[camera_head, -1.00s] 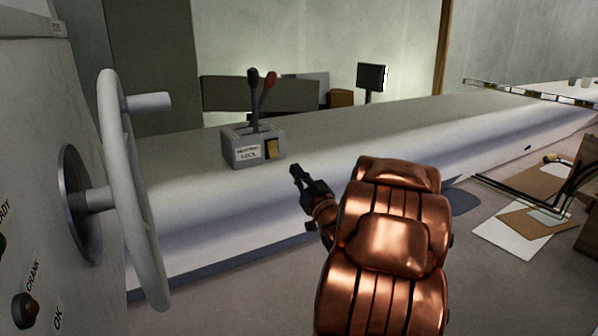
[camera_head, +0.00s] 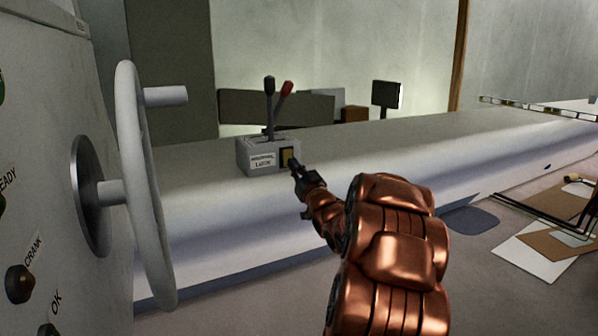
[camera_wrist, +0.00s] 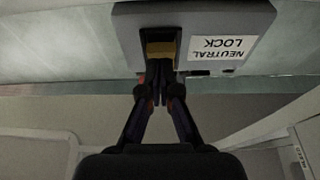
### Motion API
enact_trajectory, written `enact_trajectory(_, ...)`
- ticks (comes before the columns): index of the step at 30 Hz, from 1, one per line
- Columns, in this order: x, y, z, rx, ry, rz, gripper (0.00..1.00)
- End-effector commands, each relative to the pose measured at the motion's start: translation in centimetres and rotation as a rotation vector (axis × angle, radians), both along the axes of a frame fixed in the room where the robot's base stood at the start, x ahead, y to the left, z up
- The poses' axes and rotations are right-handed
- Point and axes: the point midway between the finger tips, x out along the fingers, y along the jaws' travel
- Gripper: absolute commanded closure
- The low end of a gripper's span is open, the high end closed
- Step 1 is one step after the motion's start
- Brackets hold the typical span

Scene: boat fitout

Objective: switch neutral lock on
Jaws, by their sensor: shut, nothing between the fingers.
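The neutral lock is a yellow rocker switch (camera_head: 287,157) on the front of a grey control box (camera_head: 252,158). A white label beside it reads NEUTRAL LOCK, upside down in the wrist view (camera_wrist: 220,46). Two levers, one black-tipped (camera_head: 269,105) and one red-tipped (camera_head: 283,98), rise from the box. My gripper (camera_head: 293,164) is shut and empty, its tips at the switch's lower part in the head view. In the wrist view the closed fingertips (camera_wrist: 158,76) lie just below the yellow face (camera_wrist: 161,50); I cannot tell whether they touch it.
A large white handwheel (camera_head: 140,180) on a panel with buttons stands at the left. The box sits on a long pale ledge (camera_head: 400,150). A small dark screen (camera_head: 387,94) stands behind it. Cardboard and papers (camera_head: 545,245) lie at the right.

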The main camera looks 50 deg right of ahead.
Motion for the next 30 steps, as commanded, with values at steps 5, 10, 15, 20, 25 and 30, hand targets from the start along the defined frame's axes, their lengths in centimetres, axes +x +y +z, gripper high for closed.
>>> enact_trajectory(5, 0.31, -0.07, -0.10, -0.001, -0.001, 0.001, 1.00)
enact_trajectory(10, 0.30, -0.08, -0.05, -0.002, -0.001, 0.001, 1.00)
enact_trajectory(15, 0.34, -0.10, -0.13, -0.002, -0.006, 0.001, 1.00)
enact_trajectory(20, 0.66, -0.18, -0.41, -0.013, -0.037, 0.002, 1.00)
enact_trajectory(25, 0.94, -0.33, -0.69, -0.025, -0.074, 0.002, 1.00)
enact_trajectory(30, 0.90, -0.29, -0.60, -0.025, -0.074, 0.002, 1.00)
